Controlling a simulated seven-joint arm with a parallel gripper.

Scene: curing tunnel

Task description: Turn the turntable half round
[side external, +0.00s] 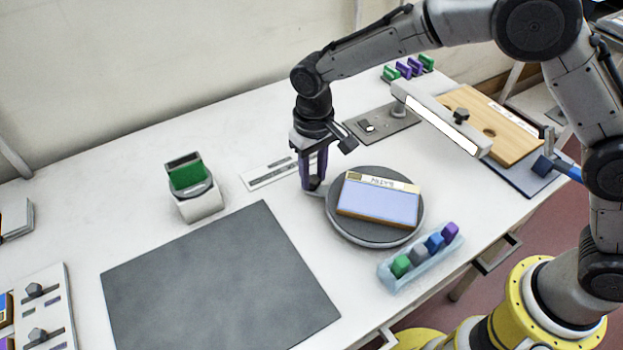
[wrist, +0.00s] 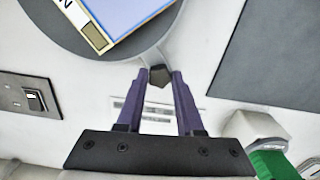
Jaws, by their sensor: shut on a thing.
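The turntable (side external: 378,240) is a round grey disc on the white table, and part of it shows at the top of the wrist view (wrist: 45,25). A box with a pale blue top (side external: 378,204) and a cream lettered strip lies on it; it shows partly in the wrist view (wrist: 128,12). A dark faceted knob (wrist: 160,76) sits at the turntable's edge. My gripper (side external: 313,184) has its purple fingers (wrist: 160,78) closed on this knob, on the left side of the disc in the side view.
A dark grey mat (side external: 220,285) lies at left, and a white holder with a green piece (side external: 198,203) stands behind it. A light blue rack (side external: 420,264) of coloured pieces is close to the turntable's front right. A switch plate (side external: 382,126) and a white bar (side external: 440,122) are behind.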

